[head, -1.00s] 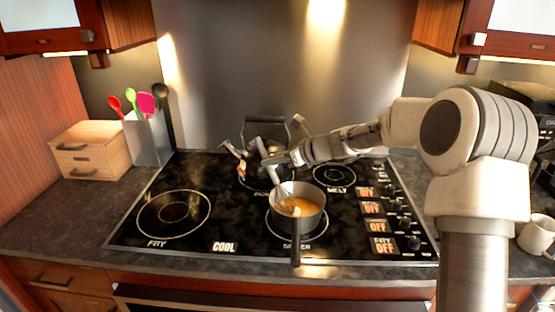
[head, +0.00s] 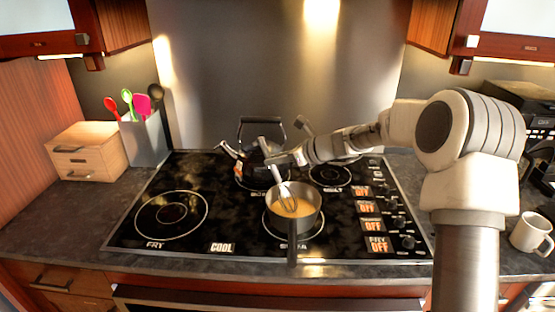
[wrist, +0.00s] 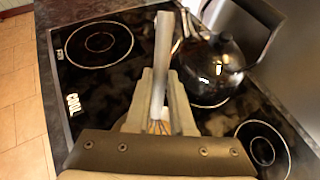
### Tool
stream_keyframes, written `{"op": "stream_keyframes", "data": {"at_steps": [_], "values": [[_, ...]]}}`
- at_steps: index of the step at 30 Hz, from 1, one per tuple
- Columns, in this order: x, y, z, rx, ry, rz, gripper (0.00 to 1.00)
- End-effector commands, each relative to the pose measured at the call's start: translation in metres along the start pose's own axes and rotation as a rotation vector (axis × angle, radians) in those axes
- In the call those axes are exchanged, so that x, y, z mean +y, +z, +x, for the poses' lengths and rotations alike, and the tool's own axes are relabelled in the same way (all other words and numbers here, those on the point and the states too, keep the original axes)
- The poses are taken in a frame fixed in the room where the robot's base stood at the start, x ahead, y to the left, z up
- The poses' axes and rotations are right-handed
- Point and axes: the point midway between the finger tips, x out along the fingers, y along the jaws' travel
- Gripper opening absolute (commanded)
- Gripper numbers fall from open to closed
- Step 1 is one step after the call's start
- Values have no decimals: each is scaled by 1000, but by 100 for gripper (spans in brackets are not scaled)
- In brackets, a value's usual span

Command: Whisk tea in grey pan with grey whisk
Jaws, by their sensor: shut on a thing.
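The grey pan (head: 312,222) sits on the front middle burner, its handle pointing toward the front edge. Orange-brown tea (head: 297,222) fills part of it. The grey whisk (head: 283,188) stands tilted, its wire head down in the tea and its handle rising up to the left. My gripper (head: 272,160) comes from the right and is shut on the whisk handle above the pan. In the wrist view the whisk handle (wrist: 163,55) shows between the fingers; the fingers and palm mostly hide the pan and wire head.
A black kettle (wrist: 215,68) stands on the back burner, close behind the gripper. Control knobs (head: 404,223) line the right of the stove (head: 130,230). A utensil holder (head: 147,138) and wooden box (head: 88,151) stand left; a mug (head: 530,233) stands far right. The front left burner is empty.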

Motion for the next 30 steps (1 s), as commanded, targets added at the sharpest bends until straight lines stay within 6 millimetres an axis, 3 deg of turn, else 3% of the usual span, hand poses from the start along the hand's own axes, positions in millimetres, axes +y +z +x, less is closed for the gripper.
{"op": "stream_keyframes", "data": {"at_steps": [5, 30], "values": [[0, 3, -1, 0, 0, 0, 0], [0, 71, -3, 0, 0, -1, 0]]}}
